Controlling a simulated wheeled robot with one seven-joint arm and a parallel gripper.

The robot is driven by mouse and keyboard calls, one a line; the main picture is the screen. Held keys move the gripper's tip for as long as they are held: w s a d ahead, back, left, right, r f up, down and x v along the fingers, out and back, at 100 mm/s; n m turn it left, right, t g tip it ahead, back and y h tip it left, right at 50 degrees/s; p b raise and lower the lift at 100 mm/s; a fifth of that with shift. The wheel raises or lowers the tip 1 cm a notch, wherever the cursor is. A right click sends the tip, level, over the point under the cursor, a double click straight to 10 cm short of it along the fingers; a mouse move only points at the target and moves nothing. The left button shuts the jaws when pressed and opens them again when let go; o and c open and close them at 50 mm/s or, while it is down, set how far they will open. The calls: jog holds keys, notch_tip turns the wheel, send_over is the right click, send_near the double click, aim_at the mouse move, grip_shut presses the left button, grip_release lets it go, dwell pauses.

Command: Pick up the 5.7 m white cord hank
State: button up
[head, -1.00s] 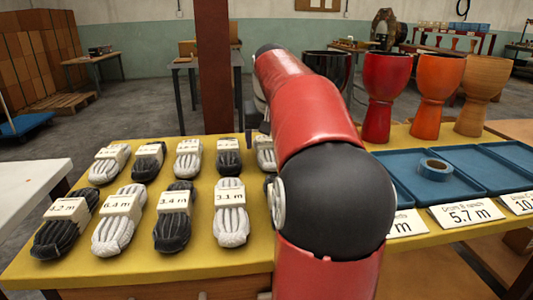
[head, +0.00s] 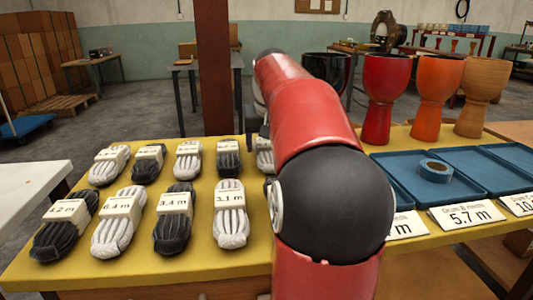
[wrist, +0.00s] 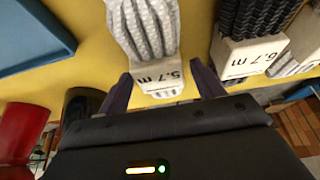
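The white cord hank (wrist: 145,30) has a pale label reading 5.7 m, upside down in the wrist view. My gripper (wrist: 163,88) is open there, with one dark finger on each side of the label end. No clear grip on the hank shows. In the head view my red and black arm hides the gripper. A partly hidden white hank (head: 264,160) at the right end of the visible back row appears to be this one; the arm covers the area beside it.
A dark hank (wrist: 252,22) lies close beside one finger. Other labelled black and white hanks (head: 118,222) lie in two rows on the yellow table (head: 262,255). Blue trays (head: 436,187) and goblet drums (head: 386,95) stand to the right.

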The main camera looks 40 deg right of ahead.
jog(key=c, duration=0.9)
jog(key=shift+c, duration=0.3)
jog(key=shift+r, duration=0.1)
